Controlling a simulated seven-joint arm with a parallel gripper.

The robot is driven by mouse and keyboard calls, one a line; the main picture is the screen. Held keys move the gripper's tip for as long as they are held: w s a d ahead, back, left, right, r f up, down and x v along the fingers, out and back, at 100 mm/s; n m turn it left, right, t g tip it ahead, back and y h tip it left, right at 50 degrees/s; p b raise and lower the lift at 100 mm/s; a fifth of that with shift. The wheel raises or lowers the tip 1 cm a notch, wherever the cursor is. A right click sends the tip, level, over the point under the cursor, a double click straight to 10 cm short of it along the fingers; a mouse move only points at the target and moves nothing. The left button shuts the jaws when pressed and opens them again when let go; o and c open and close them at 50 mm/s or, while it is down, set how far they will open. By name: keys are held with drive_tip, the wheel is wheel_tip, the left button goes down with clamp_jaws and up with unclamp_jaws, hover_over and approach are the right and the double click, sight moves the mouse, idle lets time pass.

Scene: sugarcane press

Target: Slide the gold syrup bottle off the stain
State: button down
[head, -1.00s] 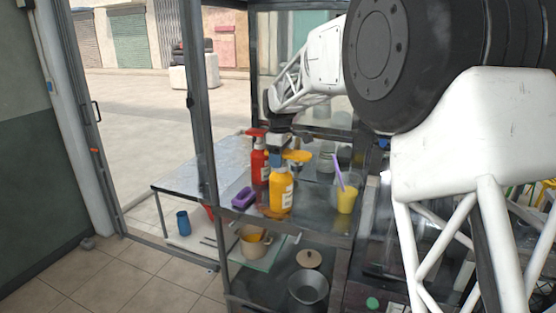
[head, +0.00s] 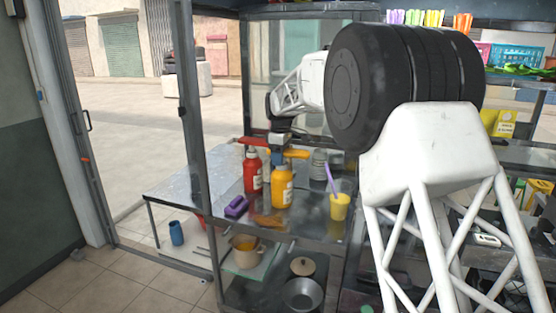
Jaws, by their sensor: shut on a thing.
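The gold syrup bottle (head: 282,188) stands upright on the metal shelf, its yellow pump top at its upper end. My gripper (head: 281,150) reaches down from behind and is shut on the bottle around its top; the fingertips are small and partly hidden by the pump. A brown stain (head: 267,220) shows on the shelf surface in front of the bottle, slightly to its left. The bottle's base appears just behind the stain; I cannot tell whether it still overlaps its far edge.
A red bottle (head: 252,172) stands close on the left of the gold one. A purple sponge (head: 236,206) lies at front left. A yellow cup with a straw (head: 340,207) stands to the right. A grey container (head: 319,165) is behind. The shelf (head: 305,222) is bare between bottle and cup.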

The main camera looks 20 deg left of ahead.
drive_tip(key=shift+w, duration=1.1)
drive_tip(key=shift+c, duration=1)
unclamp_jaws()
drive_tip(key=shift+r, duration=0.1)
drive_tip(key=shift+r, duration=3.8)
